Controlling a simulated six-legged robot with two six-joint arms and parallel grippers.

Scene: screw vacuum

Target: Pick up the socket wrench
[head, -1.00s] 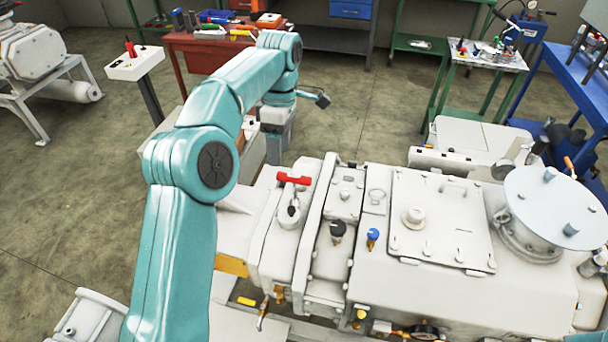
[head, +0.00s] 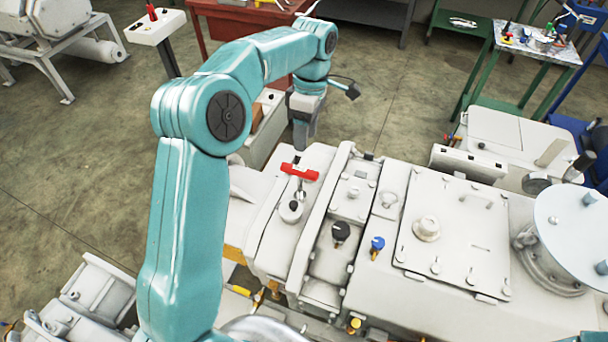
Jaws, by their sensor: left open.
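A red T-shaped handle on a metal shaft (head: 300,172), which looks like the socket wrench, stands upright on the left end of the white pump (head: 318,250). Its lower end meets a round white fitting (head: 291,210). My left gripper (head: 303,140) points down just behind the red handle in the head view, apart from it in the picture. It is open and seems empty; its fingertips are small and partly hard to make out. My right gripper is not in view.
A bolted cover plate (head: 455,225) lies farther right. A white pedestal (head: 155,27) and red workbench (head: 250,25) stand behind.

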